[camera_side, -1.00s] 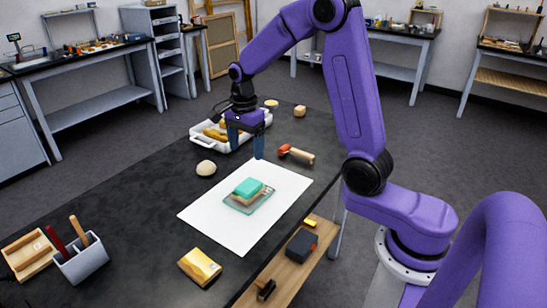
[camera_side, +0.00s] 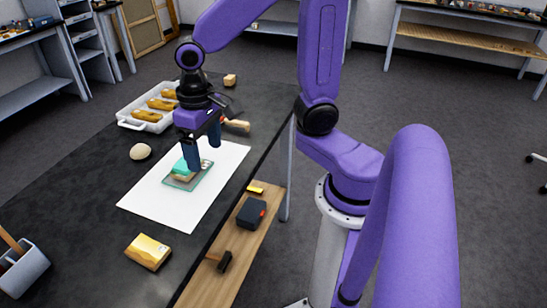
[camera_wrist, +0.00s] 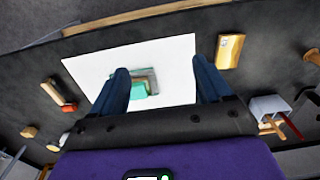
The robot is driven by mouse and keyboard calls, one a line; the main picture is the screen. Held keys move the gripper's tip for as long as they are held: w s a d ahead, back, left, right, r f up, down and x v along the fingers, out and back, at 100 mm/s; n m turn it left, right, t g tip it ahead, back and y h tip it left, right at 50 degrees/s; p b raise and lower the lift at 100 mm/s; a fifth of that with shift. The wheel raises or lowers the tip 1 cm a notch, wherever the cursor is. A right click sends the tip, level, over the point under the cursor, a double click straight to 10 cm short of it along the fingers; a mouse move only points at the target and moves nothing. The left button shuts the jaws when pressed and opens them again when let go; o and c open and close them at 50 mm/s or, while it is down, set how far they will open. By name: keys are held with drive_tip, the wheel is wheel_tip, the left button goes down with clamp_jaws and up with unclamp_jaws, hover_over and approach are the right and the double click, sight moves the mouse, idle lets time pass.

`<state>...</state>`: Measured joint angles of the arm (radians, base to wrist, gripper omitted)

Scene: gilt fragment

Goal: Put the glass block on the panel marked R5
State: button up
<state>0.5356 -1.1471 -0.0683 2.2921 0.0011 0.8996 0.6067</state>
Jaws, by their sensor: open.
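A teal-green block (camera_side: 179,165), which looks like the glass block, rests with a tan piece on a flat grey-green plate (camera_side: 196,183). The plate lies on a white sheet (camera_side: 151,197). No R5 mark is readable, so I cannot tell whether this plate is the panel. My gripper (camera_side: 204,158) is open with its fingers pointing down, close above the stack and partly hiding it. In the wrist view, the block (camera_wrist: 140,91) shows between the two fingers, nearer the left one. Contact is not visible.
A white tray (camera_side: 128,122) with several yellow-brown pieces stands behind. A wooden-handled tool (camera_side: 237,125), a pale round stone (camera_side: 140,152) and a yellow block (camera_side: 147,251) lie around the sheet. A grey holder (camera_side: 24,270) stands front left. The table's right edge is close by.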

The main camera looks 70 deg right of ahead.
drive_tip(key=s+d+n, duration=0.1)
drive_tip(key=s+n, duration=1.1)
drive_tip(key=s, duration=0.2)
drive_tip(key=shift+s+d+n, duration=0.3)
drive_tip(key=shift+s, duration=0.1)
